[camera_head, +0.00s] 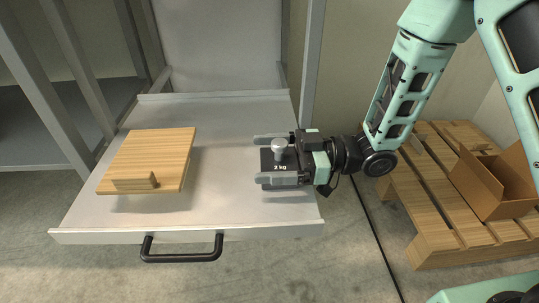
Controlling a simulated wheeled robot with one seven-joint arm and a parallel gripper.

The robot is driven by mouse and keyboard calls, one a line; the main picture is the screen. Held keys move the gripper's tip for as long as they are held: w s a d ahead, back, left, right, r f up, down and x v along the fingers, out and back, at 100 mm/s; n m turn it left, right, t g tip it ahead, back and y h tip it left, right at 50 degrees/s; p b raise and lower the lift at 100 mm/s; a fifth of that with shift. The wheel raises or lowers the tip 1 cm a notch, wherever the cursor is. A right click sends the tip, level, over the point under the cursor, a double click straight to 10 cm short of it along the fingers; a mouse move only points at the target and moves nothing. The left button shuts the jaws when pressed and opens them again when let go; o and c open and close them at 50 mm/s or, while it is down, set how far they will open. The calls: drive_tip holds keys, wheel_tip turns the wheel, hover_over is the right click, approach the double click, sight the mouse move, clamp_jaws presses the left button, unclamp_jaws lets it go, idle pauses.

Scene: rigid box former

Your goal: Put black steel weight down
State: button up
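The black steel weight (268,161) is a dark block marked "2 kg" with a silver knob on top. It is upright at the right side of the pale pull-out shelf (225,205). My gripper (277,162) reaches in from the right, with one grey finger along the far side of the weight and one along the near side. The fingers are shut on the weight. The underside of the weight is hidden, so I cannot tell whether it touches the shelf.
A wooden board (155,155) with a small wooden block (134,182) at its near edge lies on the shelf's left. The shelf has a black front handle (182,256). Metal uprights stand behind. A pallet (430,205) with an open cardboard box (490,185) is at right. The shelf's middle is clear.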

drive_tip(key=shift+r, duration=0.25)
drive_tip(key=d+p, duration=0.5)
drive_tip(key=d, duration=0.7)
drive_tip(key=shift+s+f, duration=0.15)
drive_tip(key=shift+s, duration=0.1)
